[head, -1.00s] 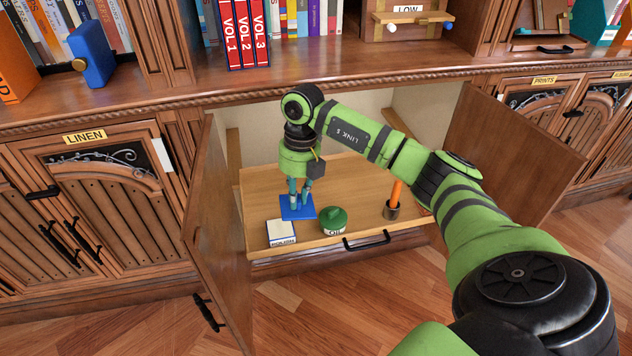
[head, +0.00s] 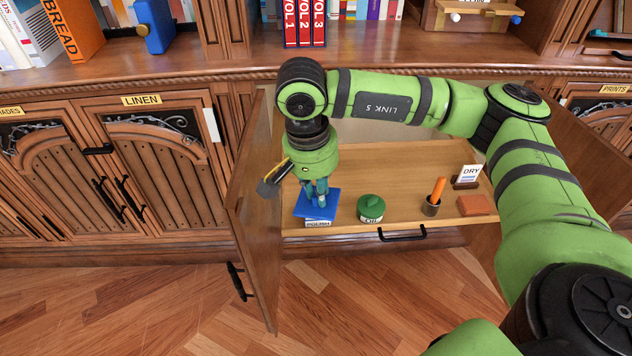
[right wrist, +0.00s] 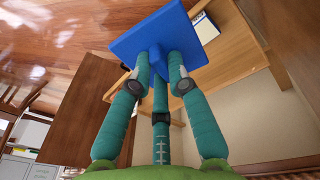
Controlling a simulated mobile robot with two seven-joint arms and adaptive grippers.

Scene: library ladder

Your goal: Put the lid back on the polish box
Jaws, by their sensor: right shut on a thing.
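The blue square lid (head: 325,208) hangs from my right gripper (head: 318,193), whose teal fingers are shut on the knob on its top. The polish box (head: 318,224) is white with a blue-edged label and stands near the front left of the shelf board. In the head view the lid hides most of the box, and only its labelled front shows below. In the right wrist view the lid (right wrist: 150,35) is tilted in the picture and the box (right wrist: 206,28) shows past its right edge, apart from it. My left gripper is not in view.
A green oil pot (head: 371,208) stands just right of the box. Farther right are a cup with an orange stick (head: 433,205), a brick-coloured block (head: 474,205) and a DRY card (head: 468,175). The open left cabinet door (head: 255,220) stands close on the left.

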